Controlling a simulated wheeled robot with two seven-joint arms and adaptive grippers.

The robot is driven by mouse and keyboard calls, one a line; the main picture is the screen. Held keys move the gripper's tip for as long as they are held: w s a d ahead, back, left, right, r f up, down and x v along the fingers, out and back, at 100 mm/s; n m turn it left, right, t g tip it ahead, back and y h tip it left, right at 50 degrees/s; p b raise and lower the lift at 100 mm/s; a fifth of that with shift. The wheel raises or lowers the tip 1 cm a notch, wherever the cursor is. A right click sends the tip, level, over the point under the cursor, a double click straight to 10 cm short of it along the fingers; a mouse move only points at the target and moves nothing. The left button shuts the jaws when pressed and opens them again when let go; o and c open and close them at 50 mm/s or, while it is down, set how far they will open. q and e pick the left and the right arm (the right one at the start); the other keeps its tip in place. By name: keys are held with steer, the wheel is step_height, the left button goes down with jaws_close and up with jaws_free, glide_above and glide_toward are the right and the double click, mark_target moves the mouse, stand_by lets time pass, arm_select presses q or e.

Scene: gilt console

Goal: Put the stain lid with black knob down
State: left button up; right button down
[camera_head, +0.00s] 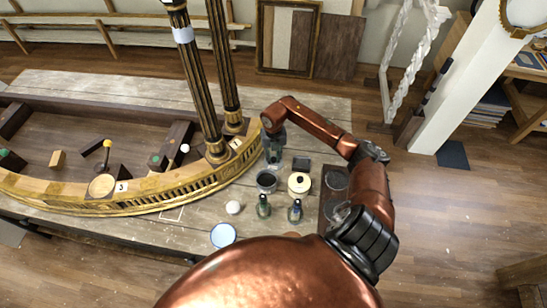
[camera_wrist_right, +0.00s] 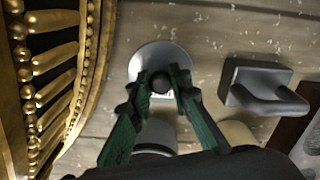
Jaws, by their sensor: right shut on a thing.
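My right gripper (camera_head: 274,156) reaches over the console from the right arm. In the wrist view its two green fingers (camera_wrist_right: 163,88) are shut on the black knob (camera_wrist_right: 161,82) of the stain lid. The lid (camera_wrist_right: 150,57) is a round grey disc, knob facing the camera, over the pale worn wood. I cannot tell whether its underside touches the surface. In the head view the lid is mostly hidden by the gripper. A dark open tin (camera_head: 267,182) stands just in front of the gripper. My left gripper is not in view.
A cream-topped tin (camera_head: 299,183), a dark block (camera_head: 301,164) and two small bottles, one left (camera_head: 264,207) and one right (camera_head: 295,212), stand close by. The gilt curved rail (camera_head: 205,181) with columns borders the left. A grey handled block (camera_wrist_right: 262,88) lies right of the lid.

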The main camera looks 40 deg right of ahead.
mark_target(273, 158)
steer(key=c, duration=1.8)
jaws_free()
steer(key=shift+o, duration=0.2)
steer(key=shift+r, duration=0.3)
step_height(273, 158, up, 12)
steer(key=b, duration=0.1)
steer(key=shift+f, duration=0.15)
steer(key=shift+f, duration=0.1)
